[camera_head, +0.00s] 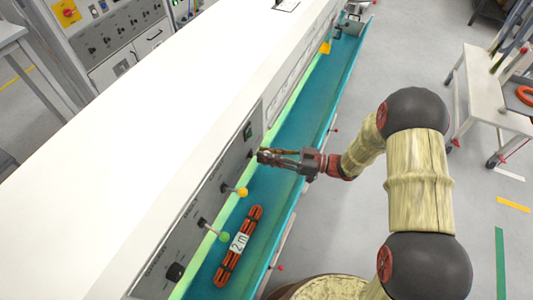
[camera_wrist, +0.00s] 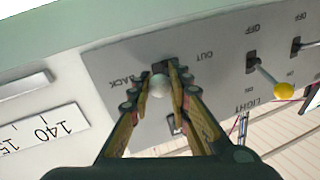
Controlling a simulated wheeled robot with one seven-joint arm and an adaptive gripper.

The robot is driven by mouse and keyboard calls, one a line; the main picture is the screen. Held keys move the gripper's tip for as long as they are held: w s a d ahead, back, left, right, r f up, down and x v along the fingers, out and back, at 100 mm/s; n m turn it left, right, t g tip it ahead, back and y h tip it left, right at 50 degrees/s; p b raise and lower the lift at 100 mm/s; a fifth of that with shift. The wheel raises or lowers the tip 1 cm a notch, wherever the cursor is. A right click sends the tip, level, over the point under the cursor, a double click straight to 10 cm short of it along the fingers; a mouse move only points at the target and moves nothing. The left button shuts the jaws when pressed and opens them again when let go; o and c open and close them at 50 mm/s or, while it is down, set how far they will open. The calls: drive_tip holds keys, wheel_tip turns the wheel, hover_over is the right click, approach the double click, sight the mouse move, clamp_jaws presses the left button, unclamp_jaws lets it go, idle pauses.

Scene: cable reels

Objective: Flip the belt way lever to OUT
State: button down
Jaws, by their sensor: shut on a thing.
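The belt way lever has a pale round knob (camera_wrist: 160,86) and stands in a dark slot on a grey panel (camera_wrist: 105,58), between the labels BACK at left and OUT at right. Its knob sits between my gripper's fingers (camera_wrist: 160,82), which are shut on it. The lever looks near the middle of its slot; its exact tilt is hard to tell. In the head view, my gripper (camera_head: 266,157) reaches the front panel (camera_head: 215,190) from the right, and its fingers hide the lever.
A yellow-knobbed LIGHT lever (camera_wrist: 284,91) is to the right; it also shows in the head view (camera_head: 242,192). A green-knobbed lever (camera_head: 224,236) is nearer. A bundled orange coil marked 2 m (camera_head: 253,217) lies on the turquoise belt (camera_head: 285,135). A white cart (camera_head: 485,95) stands at right.

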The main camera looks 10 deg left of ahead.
drive_tip(key=shift+s, duration=0.1)
drive_tip(key=shift+s+r+m+t+h+p, duration=0.1)
drive_tip(key=shift+s+m+t+h+p, duration=0.15)
drive_tip(key=shift+m+t+p, duration=0.45)
drive_tip(key=shift+s+m+t+h+p, duration=0.15)
drive_tip(key=shift+s+m+t+p, duration=0.3)
drive_tip(key=shift+t, duration=0.55)
drive_tip(key=m+t, duration=0.1)
drive_tip(key=t, duration=0.1)
drive_tip(key=s+m+t+h, duration=0.1)
drive_tip(key=shift+a+m+t+h, duration=0.2)
drive_tip(key=shift+m+t+h, duration=0.1)
drive_tip(key=shift+t, duration=0.1)
drive_tip(key=shift+s+a+m+t+h+b, duration=0.15)
drive_tip(key=shift+s+m+t+h, duration=0.15)
drive_tip(key=shift+m+t+h, duration=0.6)
drive_tip(key=shift+s+a+m+t+h+b, duration=0.1)
drive_tip(key=shift+s+a+m+t+h, duration=0.15)
drive_tip(key=shift+m+t+h, duration=0.6)
drive_tip(key=shift+s+a+m+t+h+b, duration=0.15)
drive_tip(key=shift+s+m+t+h, duration=0.15)
drive_tip(key=shift+m+t+h, duration=0.6)
drive_tip(key=shift+t, duration=0.35)
drive_tip(key=c, duration=1.7)
unclamp_jaws()
drive_tip(key=shift+o, duration=0.3)
